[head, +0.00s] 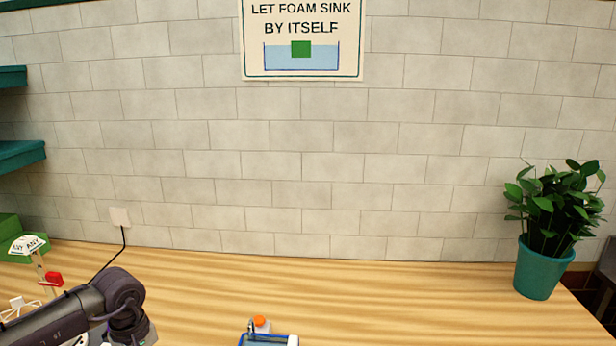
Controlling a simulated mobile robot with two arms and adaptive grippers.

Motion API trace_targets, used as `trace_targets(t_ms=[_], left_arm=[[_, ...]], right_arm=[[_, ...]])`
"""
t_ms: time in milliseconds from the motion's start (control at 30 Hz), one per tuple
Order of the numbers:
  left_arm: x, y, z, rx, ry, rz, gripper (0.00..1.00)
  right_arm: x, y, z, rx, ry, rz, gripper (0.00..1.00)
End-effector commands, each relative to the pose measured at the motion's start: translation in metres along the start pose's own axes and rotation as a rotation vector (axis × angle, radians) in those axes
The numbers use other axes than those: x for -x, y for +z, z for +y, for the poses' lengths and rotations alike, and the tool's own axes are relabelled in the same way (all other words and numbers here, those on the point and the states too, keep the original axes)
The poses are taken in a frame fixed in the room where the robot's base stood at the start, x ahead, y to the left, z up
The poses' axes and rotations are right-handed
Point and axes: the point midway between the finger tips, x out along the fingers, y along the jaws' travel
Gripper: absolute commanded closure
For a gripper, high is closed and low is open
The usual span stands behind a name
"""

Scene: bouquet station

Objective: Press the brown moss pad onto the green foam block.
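I see no brown moss pad in the head view. I cannot make out a green foam block for certain; a green box-like thing (12,232) stands at the left edge of the table, partly cut off by the frame. A dark part of my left arm shows at the lower left, but its gripper is not in view. My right arm and gripper are not in view.
A blue-rimmed tray or basin (268,339) is cut off at the bottom edge, an orange-topped thing (259,321) beside it. Small signs (28,244) and a red block (54,279) are at left. A potted plant (537,268) stands right. The table's middle (370,295) is clear.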

Motion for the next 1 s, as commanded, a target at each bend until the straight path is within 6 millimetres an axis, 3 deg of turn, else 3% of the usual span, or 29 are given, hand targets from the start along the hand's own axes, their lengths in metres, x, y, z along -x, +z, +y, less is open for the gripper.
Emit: trace_targets(t_ms=[1000], left_arm=[[-0.0080, 0.0004, -0.0003, 0.000, -0.001, -0.001, 1.00]], right_arm=[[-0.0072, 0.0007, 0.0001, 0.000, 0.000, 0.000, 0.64]])
